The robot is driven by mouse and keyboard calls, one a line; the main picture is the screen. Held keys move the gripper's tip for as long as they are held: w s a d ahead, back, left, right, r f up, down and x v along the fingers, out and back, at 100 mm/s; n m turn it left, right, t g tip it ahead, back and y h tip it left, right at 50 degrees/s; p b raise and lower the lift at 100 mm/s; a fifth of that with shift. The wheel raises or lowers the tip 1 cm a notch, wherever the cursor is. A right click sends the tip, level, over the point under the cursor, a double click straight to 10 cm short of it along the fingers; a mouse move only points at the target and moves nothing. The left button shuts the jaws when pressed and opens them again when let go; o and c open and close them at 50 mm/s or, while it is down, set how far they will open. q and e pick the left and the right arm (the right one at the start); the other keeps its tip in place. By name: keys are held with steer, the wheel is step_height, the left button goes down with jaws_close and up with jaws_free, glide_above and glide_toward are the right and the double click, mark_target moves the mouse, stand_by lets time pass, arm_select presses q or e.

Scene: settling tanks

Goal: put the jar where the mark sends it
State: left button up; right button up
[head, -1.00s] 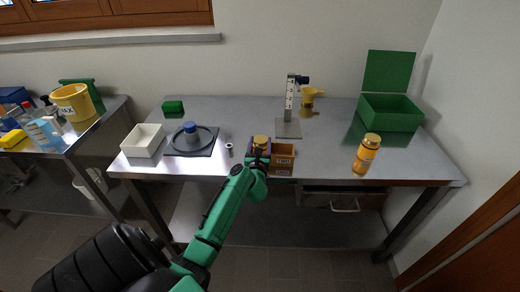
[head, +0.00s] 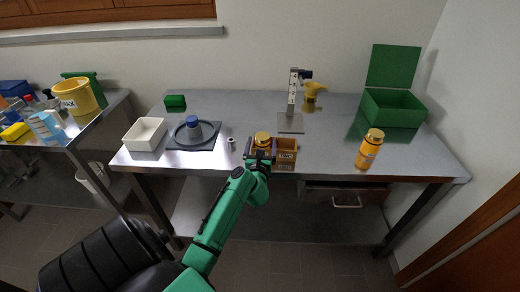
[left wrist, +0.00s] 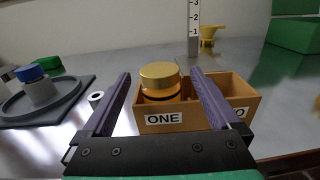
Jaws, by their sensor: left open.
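An orange jar with a gold lid (head: 262,138) stands in the left compartment of a small wooden box (head: 286,154) at the table's front edge. In the left wrist view this jar (left wrist: 160,82) rises above the wall labelled "ONE"; the other label (left wrist: 240,114) is partly hidden, only an "O" showing. My left gripper (left wrist: 160,90) is open, its purple fingers on either side of the jar, with gaps visible. A second orange jar with a gold lid (head: 369,150) stands upright at the right on the table; its label is too small to read. My right gripper is not in view.
A white tray (head: 146,135), a dark plate (head: 178,143) with a blue-topped grey piece (head: 193,127) and a small metal ring (head: 231,143) lie to the left. Behind stand a numbered post (head: 292,92), a yellow funnel (head: 312,92) and an open green box (head: 393,108).

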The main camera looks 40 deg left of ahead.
arm_select(q)
steer(key=v, duration=0.9)
steer(key=s+d+f+m+h+b, duration=0.1)
steer(key=d+f+m+h, duration=0.2)
steer(key=f+m, duration=0.5)
steer(key=s+d+f+m+h, duration=0.1)
steer(key=d+f+m+h, duration=0.15)
steer(key=f+m, duration=0.6)
steer(key=s+d+f+m+g+h, duration=0.25)
steer(key=s+f+m, duration=0.35)
steer(key=f, duration=0.3)
steer(key=s+d+f+m+g+h, duration=0.25)
steer(key=s+d+f+m, duration=0.2)
steer(key=f+m, duration=0.4)
steer(key=s+f+m+g, duration=0.4)
steer(key=s+f+m, duration=0.2)
steer(key=s, duration=0.6)
steer(key=s+a+f+m+g, duration=0.1)
steer(key=s+f+m+g, duration=0.4)
steer(key=s+m, duration=0.3)
steer(key=s+f, duration=0.1)
steer(key=s, duration=0.3)
steer(key=shift+s+a+f, duration=0.25)
steer(key=shift+s+f, duration=0.05)
steer(key=shift+f, duration=0.05)
steer(key=shift+y, duration=0.25)
